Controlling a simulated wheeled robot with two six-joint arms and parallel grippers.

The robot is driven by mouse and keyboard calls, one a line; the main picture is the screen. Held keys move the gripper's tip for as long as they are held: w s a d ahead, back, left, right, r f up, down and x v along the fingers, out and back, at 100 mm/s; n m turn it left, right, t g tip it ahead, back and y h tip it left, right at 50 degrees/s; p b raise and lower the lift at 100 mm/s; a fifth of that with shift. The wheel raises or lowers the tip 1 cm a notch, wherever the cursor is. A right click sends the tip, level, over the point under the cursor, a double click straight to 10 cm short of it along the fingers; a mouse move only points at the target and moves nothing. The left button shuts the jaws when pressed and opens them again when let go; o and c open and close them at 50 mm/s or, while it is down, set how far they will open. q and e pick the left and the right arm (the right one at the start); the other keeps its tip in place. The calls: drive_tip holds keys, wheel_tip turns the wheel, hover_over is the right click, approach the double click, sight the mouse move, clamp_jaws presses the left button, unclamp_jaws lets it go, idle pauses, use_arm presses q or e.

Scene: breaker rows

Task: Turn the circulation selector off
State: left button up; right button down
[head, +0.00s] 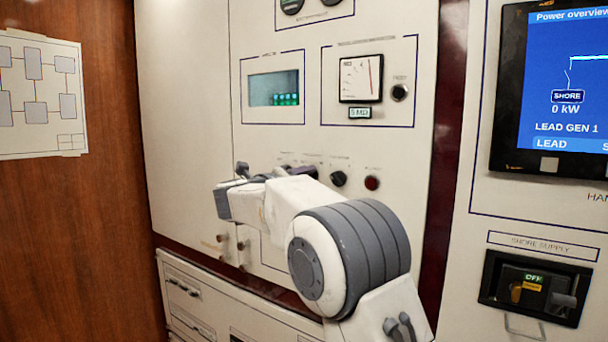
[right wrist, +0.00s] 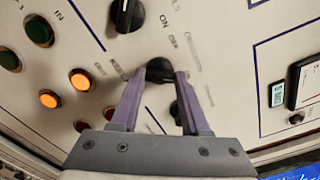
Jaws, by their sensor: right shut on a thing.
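My right gripper (head: 243,172) reaches to the lower part of the white panel in the head view. In the right wrist view its two purple fingers (right wrist: 160,78) are shut on a black selector knob (right wrist: 159,66). Small position marks, "ON" among them, are printed beside the knob. Its name label cannot be read, so I cannot confirm that it is the circulation selector. In the head view my gripper and wrist hide this knob. My left gripper is in neither view.
Another black knob (right wrist: 127,14) and lit orange buttons (right wrist: 79,81) are close by in the right wrist view. The head view shows a black knob (head: 338,178), a red button (head: 372,183), a needle meter (head: 361,78) and a shore supply breaker (head: 533,288).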

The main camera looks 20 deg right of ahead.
drive_tip(key=shift+a+n+p, duration=0.1)
drive_tip(key=shift+n+p, duration=6.2)
drive_tip(key=shift+n, duration=1.4)
drive_tip(key=shift+c, duration=1.9)
unclamp_jaws()
drive_tip(key=b+v, duration=0.3)
drive_tip(key=v, duration=0.7)
